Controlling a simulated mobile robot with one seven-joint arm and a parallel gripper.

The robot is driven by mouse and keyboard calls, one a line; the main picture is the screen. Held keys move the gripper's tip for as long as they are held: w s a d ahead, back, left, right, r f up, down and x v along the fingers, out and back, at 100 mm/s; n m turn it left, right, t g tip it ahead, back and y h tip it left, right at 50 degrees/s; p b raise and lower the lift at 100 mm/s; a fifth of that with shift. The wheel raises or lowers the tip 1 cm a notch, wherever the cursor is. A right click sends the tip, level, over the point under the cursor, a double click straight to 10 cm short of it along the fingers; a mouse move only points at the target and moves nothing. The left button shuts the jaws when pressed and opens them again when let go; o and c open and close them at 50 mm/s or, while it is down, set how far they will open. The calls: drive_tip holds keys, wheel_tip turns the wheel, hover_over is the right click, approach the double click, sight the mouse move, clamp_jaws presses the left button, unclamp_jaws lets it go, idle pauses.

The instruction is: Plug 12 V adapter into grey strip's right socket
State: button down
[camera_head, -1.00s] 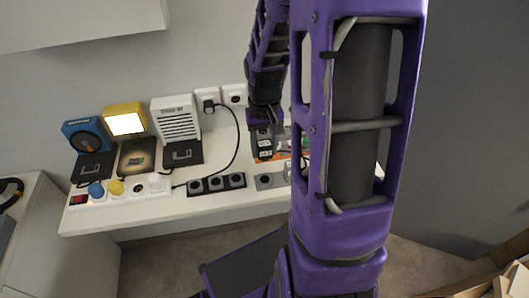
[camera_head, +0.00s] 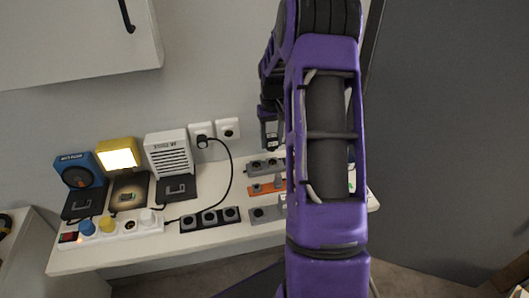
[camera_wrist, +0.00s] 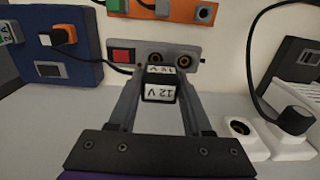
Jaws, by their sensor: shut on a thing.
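My gripper (camera_wrist: 160,92) is shut on the black 12 V adapter (camera_wrist: 158,92), whose white labels face the wrist camera. In the head view, the adapter (camera_head: 270,133) hangs upright from my gripper (camera_head: 270,108), above and apart from the table. The grey strip (camera_head: 264,165) nearest the wall lies below it; my arm hides its right end. In the wrist view, turned about halfway round, this grey strip (camera_wrist: 172,48) shows a red switch (camera_wrist: 122,55) and two round sockets. The held adapter partly overlaps the socket nearer the switch. Its pins are hidden.
An orange strip (camera_head: 258,188) and another grey strip (camera_head: 258,214) lie in front. A black strip (camera_head: 209,218) and white strip (camera_head: 145,227) lie left. Wall sockets (camera_head: 228,129) hold a black plug and cable. A blue device (camera_wrist: 62,72) stands beside the grey strip.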

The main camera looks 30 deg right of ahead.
sight(273, 144)
drive_tip(key=shift+w+d+f, duration=0.1)
drive_tip(key=shift+w+d, duration=0.25)
drive_tip(key=shift+d, duration=0.2)
drive_tip(key=shift+f, duration=1.3)
drive_tip(key=shift+f+b, duration=0.7)
drive_tip(key=shift+f, duration=0.8)
drive_tip(key=shift+f+b, duration=0.45)
drive_tip(key=shift+f, duration=0.2)
drive_tip(key=shift+c, duration=1.3)
unclamp_jaws()
drive_tip(key=shift+r, duration=0.1)
wheel_tip(273, 144, up, 17)
drive_tip(key=shift+r+p, duration=0.15)
drive_tip(key=shift+p, duration=0.4)
